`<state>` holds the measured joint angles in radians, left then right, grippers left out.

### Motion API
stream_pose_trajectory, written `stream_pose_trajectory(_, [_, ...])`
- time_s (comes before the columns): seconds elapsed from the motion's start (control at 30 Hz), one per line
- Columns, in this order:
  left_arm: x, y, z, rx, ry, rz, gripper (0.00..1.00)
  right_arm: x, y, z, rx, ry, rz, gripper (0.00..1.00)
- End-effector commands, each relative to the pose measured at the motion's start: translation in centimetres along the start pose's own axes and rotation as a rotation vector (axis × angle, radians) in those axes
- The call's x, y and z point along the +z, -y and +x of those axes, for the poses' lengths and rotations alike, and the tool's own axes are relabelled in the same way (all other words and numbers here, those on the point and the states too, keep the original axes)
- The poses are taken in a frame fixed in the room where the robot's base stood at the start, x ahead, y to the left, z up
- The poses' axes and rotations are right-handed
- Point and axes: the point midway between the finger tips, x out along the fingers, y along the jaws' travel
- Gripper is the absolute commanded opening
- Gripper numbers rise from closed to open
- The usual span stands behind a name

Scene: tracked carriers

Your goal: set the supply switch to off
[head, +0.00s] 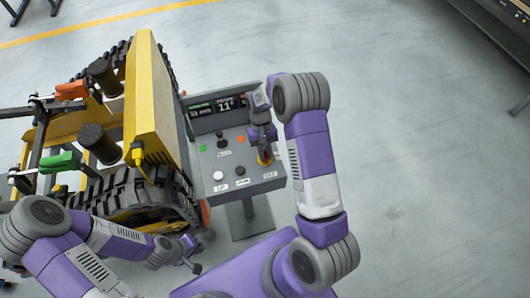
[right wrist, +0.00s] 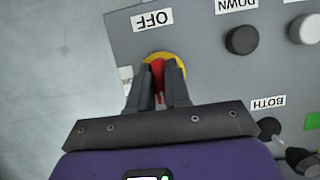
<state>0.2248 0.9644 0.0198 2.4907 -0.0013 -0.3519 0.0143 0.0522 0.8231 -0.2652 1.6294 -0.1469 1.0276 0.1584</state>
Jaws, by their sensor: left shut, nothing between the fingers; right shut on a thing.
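The supply switch (right wrist: 158,72) has a red handle on a yellow round plate, set in the grey control panel (head: 210,180). In the head view its yellow plate (head: 262,160) shows at the panel's right side. My right gripper (head: 264,150) is shut on the red handle; its fingers (right wrist: 160,85) hide part of it. The OFF label (right wrist: 152,20) is beside the yellow plate. Another label (right wrist: 126,78) is partly hidden by a finger. Which label the handle points to I cannot tell. My left gripper (head: 194,266) is shut and empty, low near the carrier.
A black knob (right wrist: 241,40) and a white knob (right wrist: 305,29) sit beside the switch. A yellow tracked carrier (head: 148,95) stands close to the panel's left, with orange (head: 72,90) and green (head: 60,161) parts. The floor to the right is clear.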

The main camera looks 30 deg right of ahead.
Motion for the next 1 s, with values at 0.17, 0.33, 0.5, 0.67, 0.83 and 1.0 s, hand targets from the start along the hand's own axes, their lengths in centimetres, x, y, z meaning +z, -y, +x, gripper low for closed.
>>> stream_pose_trajectory(0.17, [0.00, 0.01, 0.02, 0.000, 0.000, 0.000, 0.00, -0.10, 0.02, -0.16, 0.009, -0.005, -0.023, 0.00])
stream_pose_trajectory(0.33, [0.00, 0.01, 0.03, 0.000, 0.000, 0.000, 0.00, -0.10, 0.02, -0.17, 0.010, -0.005, -0.026, 0.00])
stream_pose_trajectory(0.5, [0.00, 0.01, 0.02, 0.000, 0.000, 0.000, 0.00, -0.10, 0.02, -0.17, 0.009, -0.006, -0.024, 0.00])
stream_pose_trajectory(0.67, [0.00, 0.01, 0.03, 0.000, 0.000, 0.000, 0.00, -0.08, 0.02, -0.14, 0.009, -0.004, -0.024, 0.36])
stream_pose_trajectory(0.83, [0.00, 0.01, 0.03, 0.000, 0.000, 0.000, 0.00, -0.05, 0.01, -0.08, 0.009, -0.003, -0.023, 0.38])
stream_pose_trajectory(1.0, [0.00, 0.02, 0.04, 0.000, 0.000, 0.000, 0.00, -0.06, 0.02, -0.34, 0.009, -0.003, -0.023, 0.38])
